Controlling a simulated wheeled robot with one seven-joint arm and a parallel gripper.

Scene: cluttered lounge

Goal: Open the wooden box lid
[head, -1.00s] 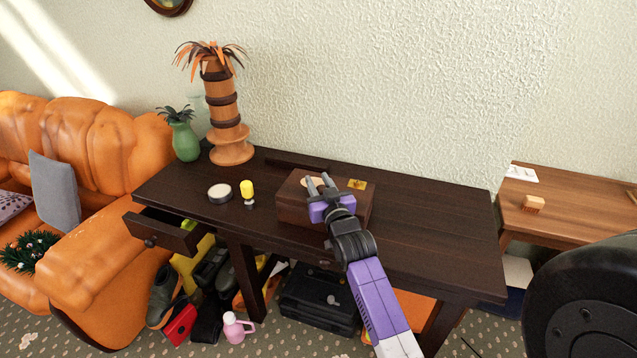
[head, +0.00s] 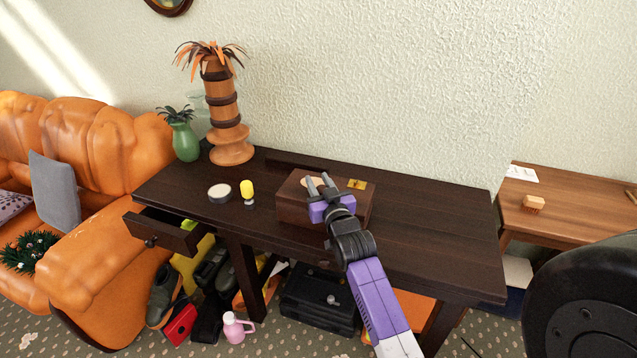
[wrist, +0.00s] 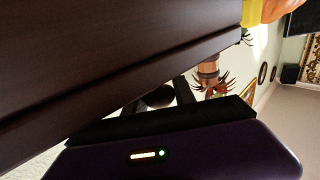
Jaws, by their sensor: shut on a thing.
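The wooden box (head: 292,209) is dark brown and stands on the dark table. Its lid (head: 290,190) looks closed and bears a pale round disc (head: 308,182) and a gold plate (head: 356,184). My gripper (head: 319,182) reaches over the front of the box from the lower right, fingers at the lid. The fingers stay a little apart, shut on what seems to be the lid; the contact is hard to see. In the wrist view, dark wood (wrist: 100,50) fills the upper left beside the fingers, with a dark rounded shape (wrist: 158,97) near them.
The dark table (head: 430,230) is clear right of the box. Left of it are a round tin (head: 219,193) and a yellow-topped object (head: 247,190). A palm-like ornament (head: 224,110) and a green vase (head: 185,141) stand at the back left. A drawer (head: 160,232) hangs open.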

